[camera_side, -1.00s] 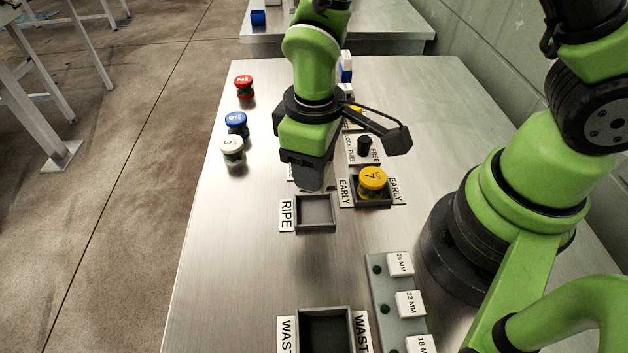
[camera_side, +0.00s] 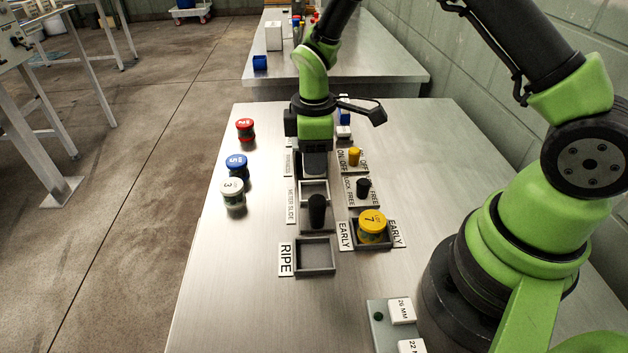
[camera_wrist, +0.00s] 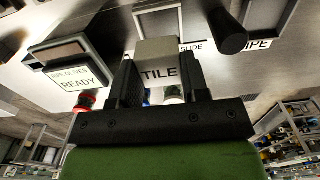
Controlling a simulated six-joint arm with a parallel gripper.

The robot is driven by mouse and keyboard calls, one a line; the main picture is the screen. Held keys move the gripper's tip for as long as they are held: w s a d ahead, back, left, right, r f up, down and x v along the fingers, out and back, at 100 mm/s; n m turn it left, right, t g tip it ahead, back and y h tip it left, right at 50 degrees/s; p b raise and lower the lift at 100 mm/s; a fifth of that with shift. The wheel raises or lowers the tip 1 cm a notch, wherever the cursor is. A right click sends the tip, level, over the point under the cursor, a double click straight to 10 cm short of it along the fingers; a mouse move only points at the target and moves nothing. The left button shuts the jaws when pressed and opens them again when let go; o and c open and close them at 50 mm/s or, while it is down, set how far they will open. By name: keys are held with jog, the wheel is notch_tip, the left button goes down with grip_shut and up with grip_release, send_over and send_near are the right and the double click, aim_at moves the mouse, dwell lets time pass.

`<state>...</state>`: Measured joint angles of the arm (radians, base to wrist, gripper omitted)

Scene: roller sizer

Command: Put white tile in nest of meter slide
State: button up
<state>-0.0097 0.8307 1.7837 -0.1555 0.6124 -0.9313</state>
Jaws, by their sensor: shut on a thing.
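My gripper (camera_wrist: 157,72) is shut on a white tile (camera_wrist: 157,52), whose near face reads TILE in the wrist view. In the side view my gripper (camera_side: 315,165) points down over the far end of the meter slide, and the tile is hidden there. The meter slide has a light-rimmed frame (camera_side: 314,184) and a black upright knob (camera_side: 317,210) on its near side. In the wrist view the slide's frame (camera_wrist: 177,20) shows just beyond the tile, with the knob (camera_wrist: 228,32) to its right. I cannot tell whether the tile touches the slide.
A yellow-lidded jar (camera_side: 372,224) sits in the EARLY tray, right of the knob. The RIPE tray (camera_side: 316,270) is empty. Red (camera_side: 245,129), blue (camera_side: 237,164) and white-lidded (camera_side: 232,193) jars stand at left. Yellow (camera_side: 354,157) and black (camera_side: 363,188) switches stand close on the right.

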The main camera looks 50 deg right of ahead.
jog(key=shift+f, duration=2.7)
jog(key=shift+f, duration=0.1)
jog(key=o, duration=1)
jog(key=shift+c, duration=0.2)
